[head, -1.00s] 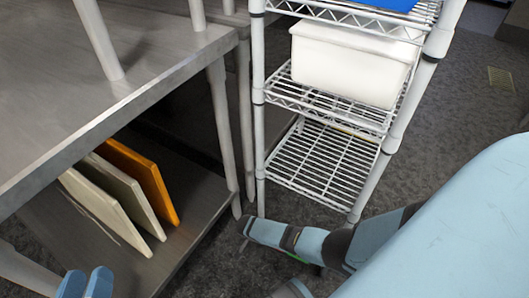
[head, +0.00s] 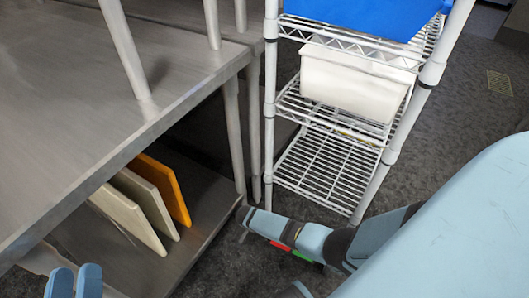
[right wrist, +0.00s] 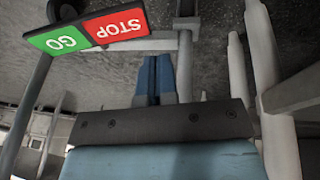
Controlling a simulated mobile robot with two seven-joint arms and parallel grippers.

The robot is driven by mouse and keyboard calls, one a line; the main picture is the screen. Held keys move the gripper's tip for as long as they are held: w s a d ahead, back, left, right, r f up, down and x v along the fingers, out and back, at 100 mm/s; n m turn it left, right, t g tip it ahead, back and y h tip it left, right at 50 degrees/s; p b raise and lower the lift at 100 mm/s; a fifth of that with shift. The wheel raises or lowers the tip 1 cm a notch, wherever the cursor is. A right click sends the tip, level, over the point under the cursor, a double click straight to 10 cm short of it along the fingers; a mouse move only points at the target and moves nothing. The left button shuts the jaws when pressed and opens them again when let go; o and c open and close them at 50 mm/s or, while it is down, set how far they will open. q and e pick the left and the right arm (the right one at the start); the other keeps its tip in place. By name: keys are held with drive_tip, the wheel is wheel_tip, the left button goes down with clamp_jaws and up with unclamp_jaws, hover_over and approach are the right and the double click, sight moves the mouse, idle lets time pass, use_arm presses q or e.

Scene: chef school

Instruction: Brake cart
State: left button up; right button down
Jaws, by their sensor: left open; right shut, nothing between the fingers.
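The cart (head: 377,185) is a white wire-shelf rack standing right of centre in the head view. A STOP/GO brake plate shows in the right wrist view, with a red STOP half (right wrist: 117,25) and a green GO half (right wrist: 60,42), lettering upside down. Small red (head: 280,246) and green (head: 301,256) patches show beside my right arm in the head view. My right gripper (right wrist: 157,60) is shut and empty, its blue fingertips to the right of the plate and apart from it in that picture. My left gripper (head: 74,282) is open at the head view's lower left corner, far from the cart.
The cart carries a blue bin (head: 365,14) above and a white bin (head: 352,82) below it; its bottom shelf (head: 325,165) is empty. A steel table (head: 75,110) stands at left, with an orange board (head: 166,190) and pale boards underneath. Dark floor lies open right of the cart.

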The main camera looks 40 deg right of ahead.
use_arm(q)
drive_tip(key=shift+w+a+f+g+y+p, duration=0.1)
drive_tip(key=shift+a+f+g+y+p, duration=0.2)
drive_tip(key=shift+f, duration=0.45)
drive_tip(key=shift+w+a+f+g+y+p, duration=0.15)
drive_tip(key=shift+f+g+y+p, duration=0.1)
drive_tip(key=shift+f+g+y, duration=0.35)
drive_tip(key=shift+s+a+f+g+y+p, duration=0.1)
drive_tip(key=shift+a+f+g+y+p, duration=0.15)
drive_tip(key=shift+f, duration=0.6)
use_arm(e)
drive_tip(key=shift+w+v, duration=0.2)
drive_tip(key=shift+v, duration=1.1)
drive_tip(key=shift+w+v, duration=0.15)
drive_tip(key=shift+v, duration=1.15)
drive_tip(key=shift+a, duration=0.1)
